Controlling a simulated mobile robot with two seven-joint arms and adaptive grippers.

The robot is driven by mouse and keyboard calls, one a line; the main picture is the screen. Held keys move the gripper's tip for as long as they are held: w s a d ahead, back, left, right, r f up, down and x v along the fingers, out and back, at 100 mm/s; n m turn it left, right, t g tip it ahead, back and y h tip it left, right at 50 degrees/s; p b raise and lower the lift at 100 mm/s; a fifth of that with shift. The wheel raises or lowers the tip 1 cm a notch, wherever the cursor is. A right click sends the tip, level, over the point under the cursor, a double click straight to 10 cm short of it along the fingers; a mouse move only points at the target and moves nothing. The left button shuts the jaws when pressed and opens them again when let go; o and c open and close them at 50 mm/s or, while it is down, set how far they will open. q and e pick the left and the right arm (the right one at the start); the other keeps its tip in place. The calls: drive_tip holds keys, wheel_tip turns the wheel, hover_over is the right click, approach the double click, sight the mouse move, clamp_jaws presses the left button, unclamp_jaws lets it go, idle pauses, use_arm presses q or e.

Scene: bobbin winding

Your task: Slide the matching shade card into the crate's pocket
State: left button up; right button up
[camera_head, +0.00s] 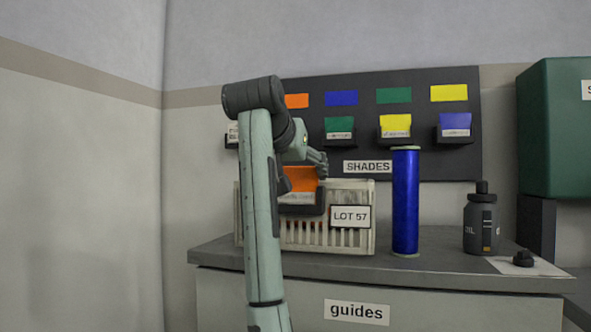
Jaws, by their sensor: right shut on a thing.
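The orange shade card (300,183) stands upright at the dark pocket (312,209) on the front of the white slatted crate (362,240). Its lower part is behind the pocket's front, with a pale label strip showing. My right gripper (319,165) is shut on the card near its top edge. My right forearm hides the left side of the card, pocket and crate. My left gripper is not in view.
The dark shades board (467,90) behind has orange, blue, green and yellow swatches, with green, yellow and blue cards in holders. A tall blue spool (405,200) stands close right of the crate. A dark oil bottle (481,222) and green box (555,130) are farther right.

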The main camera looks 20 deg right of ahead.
idle(0.4)
drive_tip(key=o, duration=1)
drive_tip(key=v, duration=0.7)
drive_tip(key=shift+s+a, duration=0.15)
drive_tip(key=shift+s, duration=0.05)
